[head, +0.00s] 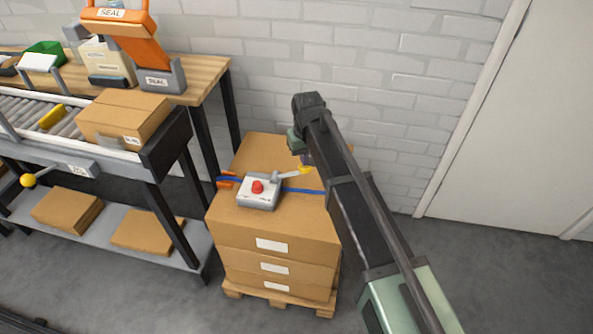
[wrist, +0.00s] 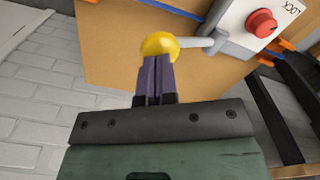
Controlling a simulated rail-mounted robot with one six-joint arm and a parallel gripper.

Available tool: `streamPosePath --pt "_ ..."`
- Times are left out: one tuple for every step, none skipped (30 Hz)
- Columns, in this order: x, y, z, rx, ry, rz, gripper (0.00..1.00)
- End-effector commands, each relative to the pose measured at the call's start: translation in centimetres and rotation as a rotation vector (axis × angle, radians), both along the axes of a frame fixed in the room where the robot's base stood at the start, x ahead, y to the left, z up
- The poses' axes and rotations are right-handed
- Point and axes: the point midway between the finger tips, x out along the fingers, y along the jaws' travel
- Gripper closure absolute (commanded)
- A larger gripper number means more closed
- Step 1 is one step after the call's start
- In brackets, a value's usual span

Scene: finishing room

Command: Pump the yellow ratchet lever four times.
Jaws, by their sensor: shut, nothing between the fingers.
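The ratchet lever is a grey arm (head: 286,175) with a yellow knob (head: 306,170) at its right end. It comes out of a grey and white ratchet box (head: 258,191) with a red button (head: 257,187), on top of a stack of cartons. In the wrist view the yellow knob (wrist: 159,45) is right at the tips of my gripper (wrist: 153,62). The fingers are shut together with nothing between them. I cannot tell whether they touch the knob. In the head view my arm partly hides the gripper and the right side of the stack.
A blue strap (head: 300,190) runs across the top carton (head: 280,222). The cartons stand on a wooden pallet (head: 275,299). A roller conveyor and workbench (head: 205,75) with an orange sealer (head: 135,45) stand to the left. A brick wall is behind, with grey floor in front.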

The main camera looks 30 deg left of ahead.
Motion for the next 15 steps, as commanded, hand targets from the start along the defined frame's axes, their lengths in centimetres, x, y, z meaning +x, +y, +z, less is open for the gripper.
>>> streamPosePath --pt "0.0 0.0 -0.32 0.0 0.0 0.0 1.0" --pt "0.0 0.0 -0.41 0.0 0.0 0.0 1.0" --pt "0.0 0.0 -0.53 0.0 0.0 0.0 1.0" --pt "0.0 0.0 -0.62 0.0 0.0 0.0 1.0" --pt "0.0 0.0 -0.71 0.0 0.0 0.0 1.0" --pt "0.0 0.0 -0.83 0.0 0.0 0.0 1.0" --pt "0.0 0.0 -0.92 0.0 0.0 0.0 1.0" --pt "0.0 0.0 -1.01 0.0 0.0 0.0 1.0" --pt "0.0 0.0 -1.13 0.0 0.0 0.0 1.0" --pt "0.0 0.0 -1.22 0.0 0.0 0.0 1.0" --pt "-0.01 0.01 -1.19 0.0 0.0 0.0 1.0" --pt "0.0 0.01 -1.08 0.0 0.0 0.0 1.0" --pt "0.0 0.01 -1.1 0.0 0.0 0.0 1.0" --pt "0.0 0.01 -1.15 0.0 0.0 0.0 1.0" --pt "0.0 0.01 -1.25 0.0 0.0 0.0 1.0"
